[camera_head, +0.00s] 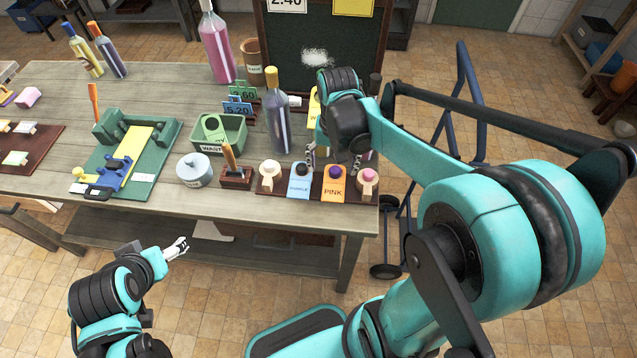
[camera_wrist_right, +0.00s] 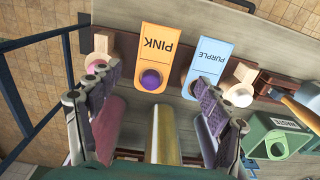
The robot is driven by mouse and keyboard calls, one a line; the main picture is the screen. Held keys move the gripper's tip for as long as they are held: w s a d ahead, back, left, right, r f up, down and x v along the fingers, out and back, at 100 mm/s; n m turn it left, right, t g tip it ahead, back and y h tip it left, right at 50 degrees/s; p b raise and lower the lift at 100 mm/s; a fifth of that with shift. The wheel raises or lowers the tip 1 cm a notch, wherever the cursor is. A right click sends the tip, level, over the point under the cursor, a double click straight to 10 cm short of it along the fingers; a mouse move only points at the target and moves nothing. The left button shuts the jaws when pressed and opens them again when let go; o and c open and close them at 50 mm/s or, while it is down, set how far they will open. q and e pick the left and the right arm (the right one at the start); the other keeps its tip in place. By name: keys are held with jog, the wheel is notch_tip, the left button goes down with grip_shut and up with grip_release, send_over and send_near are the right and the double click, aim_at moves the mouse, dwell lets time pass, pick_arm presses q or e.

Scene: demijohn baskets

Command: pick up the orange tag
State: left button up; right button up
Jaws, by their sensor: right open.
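The orange tag (camera_head: 333,186), printed PINK, lies on the dark brown rack (camera_head: 312,193) at the table's front right edge. It has a dark purple round spot at its end. In the right wrist view, the orange tag (camera_wrist_right: 158,62) lies ahead, between the fingers' lines. My right gripper (camera_head: 334,158) is open and empty, just behind and above the tag; in the wrist view its fingers (camera_wrist_right: 155,82) are spread wide. My left gripper (camera_head: 178,247) hangs in front of the table, away from the tag; its jaw opening is too small to judge.
A blue PURPLE tag (camera_head: 299,187) lies directly left of the orange one. Pale wooden pieces (camera_head: 269,174) flank both tags. Bottles (camera_wrist_right: 163,135) stand near my right fingers. A stamp block (camera_head: 236,178) and a green WASTE bin (camera_head: 218,135) are further left.

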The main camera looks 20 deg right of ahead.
aim_at(334, 187)
notch_tip(334, 187, down, 2)
jog(key=shift+f+b, duration=0.15)
jog(key=shift+b, duration=0.2)
jog(key=shift+d+f+b, duration=0.2)
jog(key=shift+f+b, duration=0.4)
jog(key=shift+f, duration=0.7)
jog(key=shift+d+f+b, duration=0.15)
jog(key=shift+f+b, duration=0.4)
jog(key=shift+f, duration=0.75)
jog(key=shift+f, duration=0.2)
jog(key=c, duration=0.8)
